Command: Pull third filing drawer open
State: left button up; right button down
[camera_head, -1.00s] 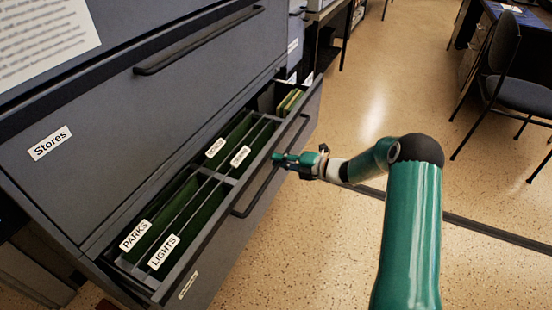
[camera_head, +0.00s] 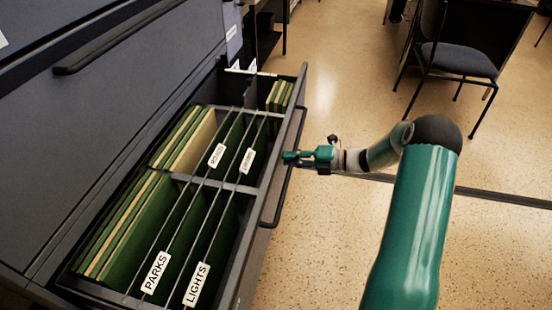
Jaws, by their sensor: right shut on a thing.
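The filing drawer (camera_head: 262,200) stands well out from the grey cabinet (camera_head: 110,125). Green hanging folders and cream files show inside, with tabs such as PARKS (camera_head: 155,272) and LIGHTS (camera_head: 197,285). A dark bar handle (camera_head: 290,170) runs along the drawer's front. My right gripper (camera_head: 288,157) is shut on the handle, near its middle; the fingertips are small in the view. My left gripper is not in view.
A closed drawer with its own bar handle (camera_head: 105,45) is above the open one. A dark chair (camera_head: 455,58) stands at the upper right near a desk. The speckled floor (camera_head: 340,240) around my right arm is clear.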

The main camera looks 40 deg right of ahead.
jog(key=shift+s+d+f, duration=0.1)
jog(key=shift+s+d, duration=0.15)
jog(key=shift+s, duration=0.3)
jog(key=shift+s+d+f, duration=0.1)
jog(key=shift+s+d, duration=0.15)
jog(key=shift+s, duration=0.25)
jog(key=c, duration=1.2)
grip_release()
jog(key=shift+d, duration=0.1)
jog(key=shift+r, duration=0.1)
jog(key=v, duration=1.2)
jog(key=shift+w, duration=0.1)
